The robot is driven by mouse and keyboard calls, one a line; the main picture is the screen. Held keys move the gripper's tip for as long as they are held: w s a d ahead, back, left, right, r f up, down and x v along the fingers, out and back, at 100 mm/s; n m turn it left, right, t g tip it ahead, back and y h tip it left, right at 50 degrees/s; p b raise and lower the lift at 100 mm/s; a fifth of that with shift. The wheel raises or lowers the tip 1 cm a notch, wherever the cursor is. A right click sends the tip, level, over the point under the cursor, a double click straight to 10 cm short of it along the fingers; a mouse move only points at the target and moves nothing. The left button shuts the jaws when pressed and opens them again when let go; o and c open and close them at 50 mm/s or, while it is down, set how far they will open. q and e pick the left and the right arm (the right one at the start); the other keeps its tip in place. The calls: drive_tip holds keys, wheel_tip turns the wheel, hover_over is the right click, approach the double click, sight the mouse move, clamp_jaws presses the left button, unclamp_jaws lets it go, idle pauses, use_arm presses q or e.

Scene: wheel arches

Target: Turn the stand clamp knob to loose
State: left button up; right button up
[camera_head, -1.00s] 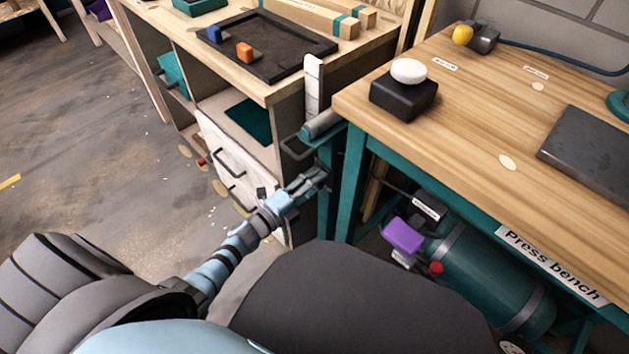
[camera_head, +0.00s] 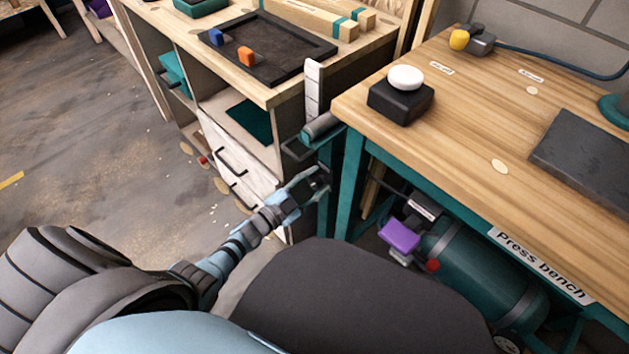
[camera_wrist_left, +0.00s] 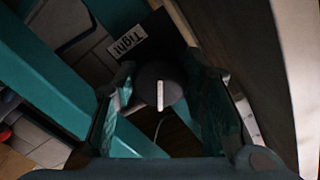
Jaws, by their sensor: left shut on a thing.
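The stand clamp knob (camera_wrist_left: 150,92) is round and dark with a white pointer line, which stands upright in the left wrist view. The knob is mostly hidden there. My right gripper is out of view.
The press bench (camera_head: 480,110) stands close to the right, with a teal tank (camera_head: 480,275) beneath. A drawer cabinet (camera_head: 232,165) is just behind and left of the gripper. Open floor (camera_head: 90,150) lies to the left.

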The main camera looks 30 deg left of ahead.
use_arm(q)
drive_tip(key=n, duration=0.4)
drive_tip(key=shift+n+p, duration=0.35)
drive_tip(key=shift+n, duration=0.05)
idle(0.4)
drive_tip(key=o, duration=1.2)
drive_tip(key=v, duration=1.2)
